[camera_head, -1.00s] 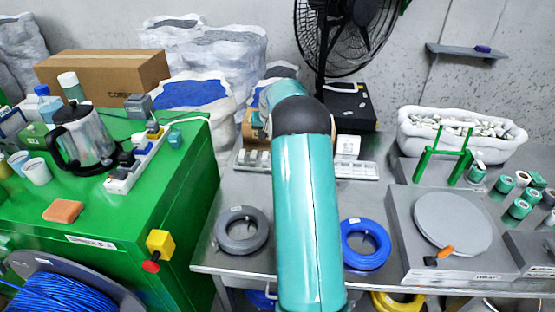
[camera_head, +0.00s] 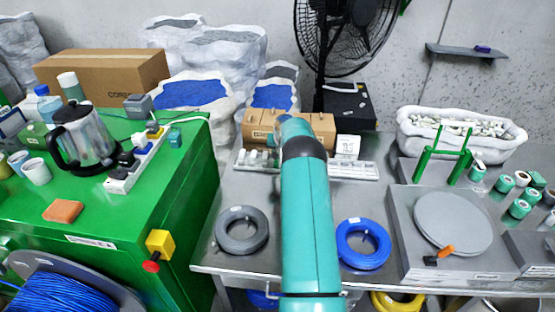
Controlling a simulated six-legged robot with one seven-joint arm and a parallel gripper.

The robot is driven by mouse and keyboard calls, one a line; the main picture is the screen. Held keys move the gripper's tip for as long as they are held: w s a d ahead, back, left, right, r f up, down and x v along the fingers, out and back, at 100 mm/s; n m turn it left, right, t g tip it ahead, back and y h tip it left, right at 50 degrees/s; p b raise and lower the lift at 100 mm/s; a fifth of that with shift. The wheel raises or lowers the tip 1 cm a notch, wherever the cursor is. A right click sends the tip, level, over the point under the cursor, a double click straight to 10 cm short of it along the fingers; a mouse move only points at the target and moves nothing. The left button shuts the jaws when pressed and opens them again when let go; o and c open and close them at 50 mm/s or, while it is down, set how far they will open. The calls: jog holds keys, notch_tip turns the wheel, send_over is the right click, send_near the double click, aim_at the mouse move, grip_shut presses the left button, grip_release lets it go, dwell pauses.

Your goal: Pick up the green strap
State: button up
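I cannot make out a thing that is clearly a green strap. Green-and-white rolls (camera_head: 519,208) stand at the right edge of the metal table (camera_head: 222,262). A green two-post frame (camera_head: 441,155) stands behind the round grey plate (camera_head: 453,222). My teal arm reaches forward over the middle of the table. My gripper is hidden beyond the arm, so its fingers do not show.
A grey cable coil (camera_head: 242,230) and a blue cable coil (camera_head: 363,244) lie either side of my arm. Cardboard boxes (camera_head: 258,122) stand behind it. A green cabinet (camera_head: 120,215) with a kettle (camera_head: 85,138) is at left. A white bin (camera_head: 462,148) stands back right.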

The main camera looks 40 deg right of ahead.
jog(key=shift+x, duration=2.6)
jog(key=shift+s, duration=0.1)
jog(key=c, duration=0.6)
